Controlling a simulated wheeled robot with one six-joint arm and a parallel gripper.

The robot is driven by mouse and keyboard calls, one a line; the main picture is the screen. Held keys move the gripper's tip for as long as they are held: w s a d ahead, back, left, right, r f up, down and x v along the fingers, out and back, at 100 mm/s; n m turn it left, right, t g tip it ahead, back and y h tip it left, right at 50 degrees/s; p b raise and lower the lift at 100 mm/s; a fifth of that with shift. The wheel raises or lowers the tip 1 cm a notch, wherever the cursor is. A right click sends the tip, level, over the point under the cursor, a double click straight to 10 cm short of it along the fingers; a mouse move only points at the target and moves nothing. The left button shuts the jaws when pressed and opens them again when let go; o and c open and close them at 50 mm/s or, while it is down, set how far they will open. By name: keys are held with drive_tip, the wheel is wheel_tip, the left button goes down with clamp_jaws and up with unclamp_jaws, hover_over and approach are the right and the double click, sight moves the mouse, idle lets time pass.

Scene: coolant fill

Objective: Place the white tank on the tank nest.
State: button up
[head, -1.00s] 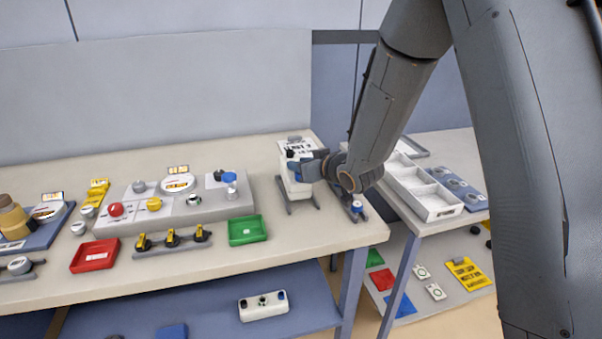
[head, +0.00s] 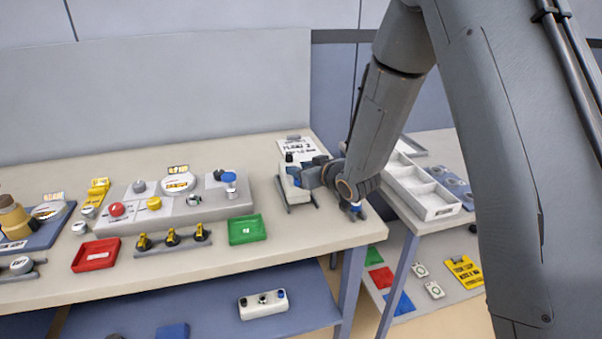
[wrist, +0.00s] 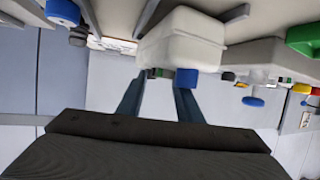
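The white tank (head: 293,190) is upright at the right end of the bench, low between the dark rails of the tank nest (head: 315,204). Whether its base fully touches the nest is hard to tell. My gripper (head: 308,176) is at the tank's upper right side, shut on it; the grip itself is partly hidden. In the wrist view, which looks inverted, the tank (wrist: 185,42) with its blue cap (wrist: 187,78) is just beyond my two fingers (wrist: 160,95). A nest rail shows on each side of it.
A label plate (head: 296,147) lies behind the tank. A small blue-topped fitting (head: 353,210) is close to the right, beneath my wrist. A green tray (head: 247,230) and a grey control panel (head: 180,206) are to the left. A white divided tray (head: 432,202) is on the right table.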

drive_tip(key=shift+s+f, duration=0.6)
drive_tip(key=shift+f, duration=0.35)
drive_tip(key=r+b+v, duration=0.1)
drive_tip(key=b+v, duration=0.2)
drive_tip(key=v, duration=0.9)
drive_tip(key=d+f+h, duration=0.1)
drive_tip(key=d, duration=0.1)
drive_tip(key=s+d+f+m+g+h, duration=0.1)
drive_tip(key=d+h, duration=0.1)
drive_tip(key=s+d+f+m+g+h, duration=0.1)
drive_tip(key=d, duration=0.2)
drive_tip(key=shift+f+h, duration=0.3)
drive_tip(key=s+d+f+m+g+h, duration=0.1)
drive_tip(key=s+d+m+g, duration=0.1)
drive_tip(key=s, duration=0.8)
drive_tip(key=s+d+f+m+g+h, duration=0.2)
drive_tip(key=s+d+g, duration=0.3)
drive_tip(key=s, duration=0.5)
drive_tip(key=shift+s+f+m+g, duration=0.3)
drive_tip(key=shift+s+g, duration=0.1)
drive_tip(key=shift+g, duration=0.5)
